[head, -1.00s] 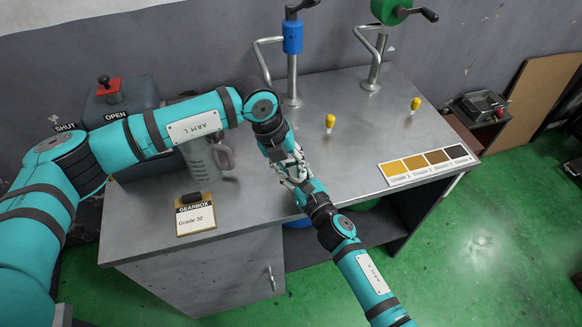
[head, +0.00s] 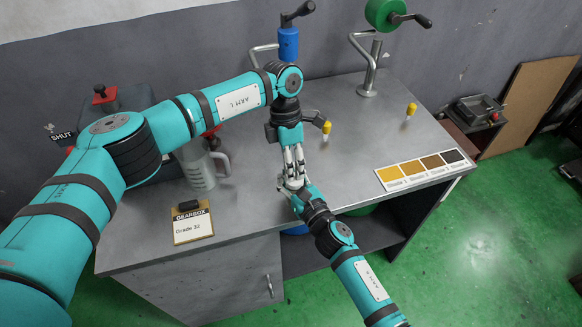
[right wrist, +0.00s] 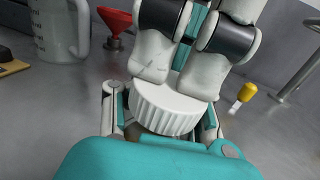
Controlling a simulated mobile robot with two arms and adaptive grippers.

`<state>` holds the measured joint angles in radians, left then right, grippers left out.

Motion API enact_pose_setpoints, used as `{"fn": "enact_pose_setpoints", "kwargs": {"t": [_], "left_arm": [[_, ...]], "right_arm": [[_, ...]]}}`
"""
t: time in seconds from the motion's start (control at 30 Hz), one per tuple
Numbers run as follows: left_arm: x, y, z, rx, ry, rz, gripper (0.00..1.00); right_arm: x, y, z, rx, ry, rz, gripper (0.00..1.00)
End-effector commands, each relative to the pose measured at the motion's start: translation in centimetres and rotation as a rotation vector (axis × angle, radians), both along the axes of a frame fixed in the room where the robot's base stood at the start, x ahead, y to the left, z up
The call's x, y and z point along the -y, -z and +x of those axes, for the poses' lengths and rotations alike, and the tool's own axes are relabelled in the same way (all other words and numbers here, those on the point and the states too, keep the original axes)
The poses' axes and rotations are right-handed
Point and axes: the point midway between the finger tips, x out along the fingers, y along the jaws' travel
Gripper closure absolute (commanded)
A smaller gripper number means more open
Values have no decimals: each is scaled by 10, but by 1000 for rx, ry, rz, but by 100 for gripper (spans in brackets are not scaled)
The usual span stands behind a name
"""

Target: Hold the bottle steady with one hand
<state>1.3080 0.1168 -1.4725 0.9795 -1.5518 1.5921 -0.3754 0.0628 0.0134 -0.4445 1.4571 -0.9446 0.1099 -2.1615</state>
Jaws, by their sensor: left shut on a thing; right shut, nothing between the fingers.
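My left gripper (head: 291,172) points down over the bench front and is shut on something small. In the right wrist view its two pale fingers (right wrist: 180,82) meet at a white ribbed cap (right wrist: 168,108). No bottle body shows below or around this cap; the grippers hide it. My right gripper (head: 294,188) comes up from the front right and meets the left fingertips. It is shut, with its finger parts (right wrist: 160,118) close beside and behind the cap.
Two yellow-topped pieces (head: 327,127) (head: 410,109), a grade colour strip (head: 422,169) and the blue (head: 289,43) and green (head: 384,13) hand pumps are behind and right.

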Motion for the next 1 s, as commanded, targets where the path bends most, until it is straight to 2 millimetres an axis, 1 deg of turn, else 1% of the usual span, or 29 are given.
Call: {"fn": "enact_pose_setpoints", "kwargs": {"t": [0.03,0.1,0.13,0.3,0.67,0.77,1.0], "left_arm": [[3,6,-5,-11,9,-2,100],[4,6,-6,-11,8,-3,100],[4,6,-6,-12,8,-4,81],[4,5,-6,-11,7,-5,61],[5,2,-4,-6,3,-9,61],[5,-5,-3,-4,4,-10,61],[4,-38,-2,-1,2,-9,61]], "right_arm": [[-3,-3,0,6,-6,5,100],[-3,-3,0,6,-6,6,100],[-3,-3,0,6,-6,6,100],[-4,-3,0,7,-7,5,100],[-4,-4,0,9,-8,5,100],[-5,-4,0,9,-9,5,100],[-3,-2,0,4,-6,3,100]]}}
